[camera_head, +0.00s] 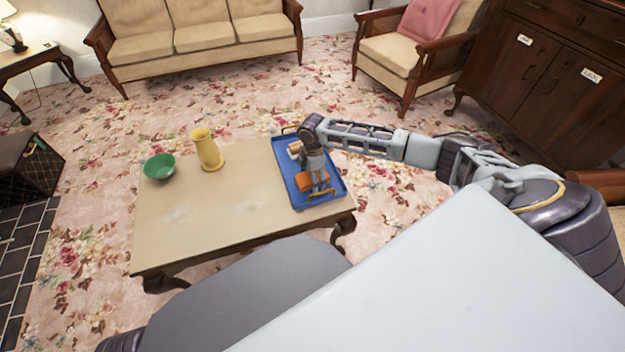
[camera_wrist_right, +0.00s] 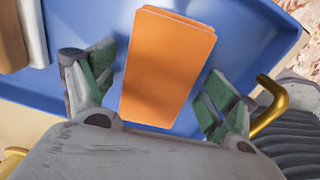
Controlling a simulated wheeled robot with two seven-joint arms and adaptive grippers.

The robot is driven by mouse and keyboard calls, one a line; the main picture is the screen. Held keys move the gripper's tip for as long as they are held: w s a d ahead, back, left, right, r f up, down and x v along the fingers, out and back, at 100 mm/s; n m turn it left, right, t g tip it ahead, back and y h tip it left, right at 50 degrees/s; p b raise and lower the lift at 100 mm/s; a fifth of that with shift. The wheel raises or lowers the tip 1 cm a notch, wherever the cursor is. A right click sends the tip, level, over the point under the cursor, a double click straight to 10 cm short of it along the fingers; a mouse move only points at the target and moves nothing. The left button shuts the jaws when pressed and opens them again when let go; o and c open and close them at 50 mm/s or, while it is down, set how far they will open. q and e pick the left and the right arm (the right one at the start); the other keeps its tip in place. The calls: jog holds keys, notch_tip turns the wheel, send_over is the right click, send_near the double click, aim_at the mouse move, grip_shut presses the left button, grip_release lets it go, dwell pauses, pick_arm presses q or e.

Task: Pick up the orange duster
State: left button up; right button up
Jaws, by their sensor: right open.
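The orange duster (camera_wrist_right: 166,68) is a flat orange block lying in the blue tray (camera_wrist_right: 75,90). In the head view the duster (camera_head: 303,181) shows partly behind my right gripper (camera_head: 318,186), near the tray's front half. In the right wrist view my right gripper (camera_wrist_right: 155,105) is open, with one finger on each side of the duster. Gaps show between the fingers and the duster's sides. I cannot tell the exact height of the fingertips above the tray floor. My left gripper is not in view.
The tray has yellow handles (camera_wrist_right: 270,105). A brown and a whitish item (camera_wrist_right: 32,30) lie in it left of the duster. A green bowl (camera_head: 159,167) and a yellow vase (camera_head: 207,150) stand on the wooden table (camera_head: 230,215). The table's middle is clear.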

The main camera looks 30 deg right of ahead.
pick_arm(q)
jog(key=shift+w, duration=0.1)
pick_arm(e)
jog(key=shift+c, duration=0.4)
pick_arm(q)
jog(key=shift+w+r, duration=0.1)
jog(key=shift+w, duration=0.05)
pick_arm(e)
jog(key=c, duration=1)
jog(key=shift+r+p, duration=0.35)
jog(key=shift+r, duration=0.55)
notch_tip(320, 180, up, 8)
jog(key=p, duration=0.2)
jog(key=shift+f+p, duration=0.25)
jog(key=shift+p, duration=0.1)
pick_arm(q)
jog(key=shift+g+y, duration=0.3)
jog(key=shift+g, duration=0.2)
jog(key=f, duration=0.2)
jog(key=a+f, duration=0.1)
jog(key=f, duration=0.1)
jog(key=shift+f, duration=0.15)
pick_arm(e)
jog(key=shift+r, duration=0.35)
jog(key=o, duration=0.4)
jog(key=c, duration=0.3)
